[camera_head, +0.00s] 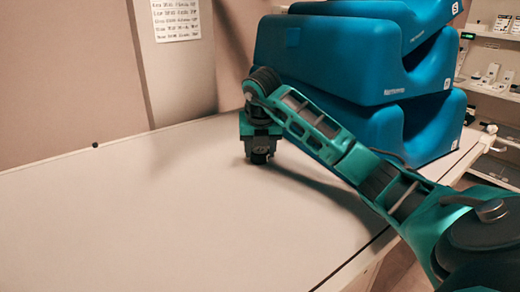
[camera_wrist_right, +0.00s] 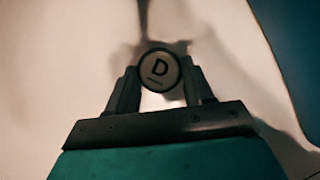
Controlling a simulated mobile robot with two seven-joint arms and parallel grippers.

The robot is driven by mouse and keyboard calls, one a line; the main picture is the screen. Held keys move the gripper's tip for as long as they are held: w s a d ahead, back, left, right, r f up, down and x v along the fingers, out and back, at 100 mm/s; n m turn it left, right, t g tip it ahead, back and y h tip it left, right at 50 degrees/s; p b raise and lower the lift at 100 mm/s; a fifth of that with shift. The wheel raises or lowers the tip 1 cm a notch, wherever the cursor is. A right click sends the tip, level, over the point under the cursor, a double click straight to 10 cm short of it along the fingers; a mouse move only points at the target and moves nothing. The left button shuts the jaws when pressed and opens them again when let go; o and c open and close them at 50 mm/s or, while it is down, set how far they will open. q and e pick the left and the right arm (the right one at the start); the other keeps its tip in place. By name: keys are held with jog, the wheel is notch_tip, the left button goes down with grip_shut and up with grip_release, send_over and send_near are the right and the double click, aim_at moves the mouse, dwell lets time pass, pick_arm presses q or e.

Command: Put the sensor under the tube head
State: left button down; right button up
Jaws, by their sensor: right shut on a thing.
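My right gripper (camera_head: 260,158) points down at the white table, in front of the blue cushions. In the right wrist view its two fingers (camera_wrist_right: 160,88) are closed on either side of a round, pale-faced piece with a dark rim and a black letter D, which I take to be the sensor (camera_wrist_right: 160,70). In the head view the sensor is hidden or too dark to tell from the fingertips. Whether it touches the table is unclear. I cannot make out the tube head in either view. My left gripper is not in view.
Several large blue cushions (camera_head: 330,52) are stacked at the table's back right, close to my right arm. The white table (camera_head: 130,220) is bare on the left and front. A small dark knob (camera_head: 95,145) sits at its back edge. Shelves (camera_head: 492,85) with small items stand far right.

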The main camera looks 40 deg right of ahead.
jog(key=o, duration=1.1)
pick_arm(q)
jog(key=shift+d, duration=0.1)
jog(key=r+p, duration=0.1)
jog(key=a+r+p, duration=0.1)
jog(key=p, duration=0.1)
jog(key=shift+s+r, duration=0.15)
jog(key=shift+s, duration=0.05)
pick_arm(e)
jog(key=v, duration=1.2)
jog(key=shift+w+r, duration=0.1)
jog(key=shift+w, duration=0.05)
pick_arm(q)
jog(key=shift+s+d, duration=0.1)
pick_arm(e)
jog(key=shift+d, duration=0.1)
